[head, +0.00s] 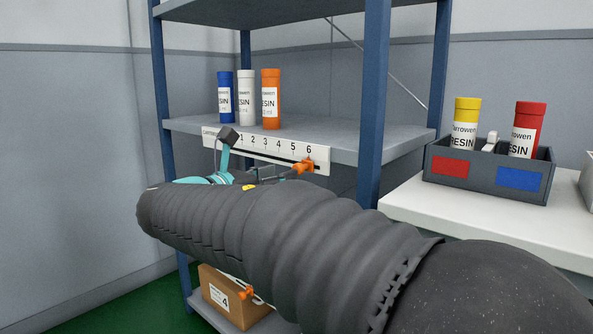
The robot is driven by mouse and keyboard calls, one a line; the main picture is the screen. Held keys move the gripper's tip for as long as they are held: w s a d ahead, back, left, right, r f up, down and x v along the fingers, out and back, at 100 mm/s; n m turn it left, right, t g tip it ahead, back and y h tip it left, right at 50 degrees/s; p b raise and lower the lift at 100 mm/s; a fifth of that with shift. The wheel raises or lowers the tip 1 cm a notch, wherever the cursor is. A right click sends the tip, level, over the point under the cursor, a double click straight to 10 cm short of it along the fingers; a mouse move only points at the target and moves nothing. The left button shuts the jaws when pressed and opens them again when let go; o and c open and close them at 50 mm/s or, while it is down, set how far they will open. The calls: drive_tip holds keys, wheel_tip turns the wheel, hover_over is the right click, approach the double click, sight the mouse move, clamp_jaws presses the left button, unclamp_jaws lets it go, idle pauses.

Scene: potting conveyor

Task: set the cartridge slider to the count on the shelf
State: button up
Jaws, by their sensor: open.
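Three cartridges stand upright on the shelf (345,146): a blue one (226,97), a white one (246,98) and an orange one (271,99). A white scale strip (262,145) numbered up to 6 runs along the shelf's front edge. The orange slider (304,167) sits at the strip's right end, by the 5 and 6. My gripper (243,160) is open in front of the strip, left of the slider. One dark-tipped finger overlaps the strip's left part. My arm hides much of the gripper, and I cannot tell whether it touches anything.
Blue rack posts (374,95) flank the shelf. At right, a table (400,200) carries a dark crate (440,185) with a yellow cartridge (466,122) and a red cartridge (527,128). Below, a cardboard box (243,316) labelled 4 stands on a lower shelf, partly hidden by my arm.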

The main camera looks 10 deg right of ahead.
sight(296, 168)
drive_tip(key=x, duration=0.7)
drive_tip(key=shift+c, duration=0.3)
clamp_jaws()
